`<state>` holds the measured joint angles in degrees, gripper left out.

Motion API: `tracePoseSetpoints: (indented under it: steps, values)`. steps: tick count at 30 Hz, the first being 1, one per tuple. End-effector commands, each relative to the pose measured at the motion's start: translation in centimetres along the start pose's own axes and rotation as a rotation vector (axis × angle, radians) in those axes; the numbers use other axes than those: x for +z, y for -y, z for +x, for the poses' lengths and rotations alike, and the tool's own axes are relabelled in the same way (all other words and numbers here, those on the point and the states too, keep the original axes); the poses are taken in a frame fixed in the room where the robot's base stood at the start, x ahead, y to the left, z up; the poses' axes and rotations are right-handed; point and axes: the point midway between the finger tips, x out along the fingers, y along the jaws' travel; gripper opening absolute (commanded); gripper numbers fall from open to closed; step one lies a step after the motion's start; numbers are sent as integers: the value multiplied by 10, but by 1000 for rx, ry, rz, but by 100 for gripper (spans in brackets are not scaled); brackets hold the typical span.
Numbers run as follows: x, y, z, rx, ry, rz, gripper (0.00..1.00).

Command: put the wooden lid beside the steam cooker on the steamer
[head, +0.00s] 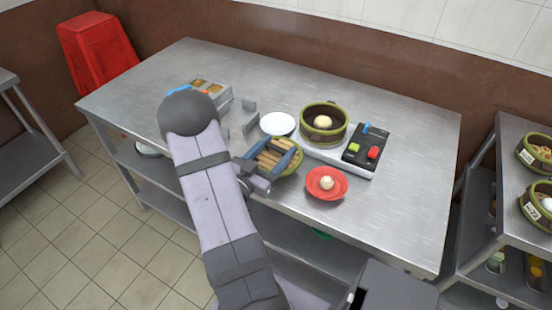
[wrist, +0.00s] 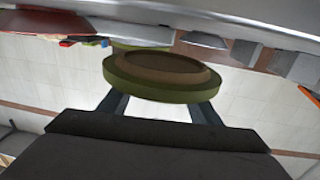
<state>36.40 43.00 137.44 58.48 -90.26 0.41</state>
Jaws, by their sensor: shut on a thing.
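The wooden lid (head: 269,160), slatted with a green rim, is held in my gripper (head: 274,156) near the table's front edge, left of the steam cooker. The blue fingers are shut on it. In the wrist view the lid (wrist: 165,70) sits between the fingers, its brown recessed face and green rim showing; it appears raised off the table. The round steamer (head: 344,133), green-rimmed and open at the top, stands on the steam cooker with a pale bun inside. The cooker's black control panel (head: 355,158) has green, red and blue parts.
A white plate (head: 278,124) lies just left of the steamer. A red plate (head: 313,191) with a bun is in front of it. Grey holders (head: 249,104) and a metal container (head: 222,91) stand further left. The table's right end is clear.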

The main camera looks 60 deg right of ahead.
Motion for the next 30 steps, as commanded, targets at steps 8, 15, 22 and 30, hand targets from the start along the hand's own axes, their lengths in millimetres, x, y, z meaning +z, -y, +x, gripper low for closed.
tracePoseSetpoints:
  steps: [8,15,22,30]
  values:
    - [23,0,0,0,2,-4,35]
    - [37,0,0,0,0,-1,35]
    - [37,0,0,0,0,0,35]
    - [42,0,0,0,0,0,62]
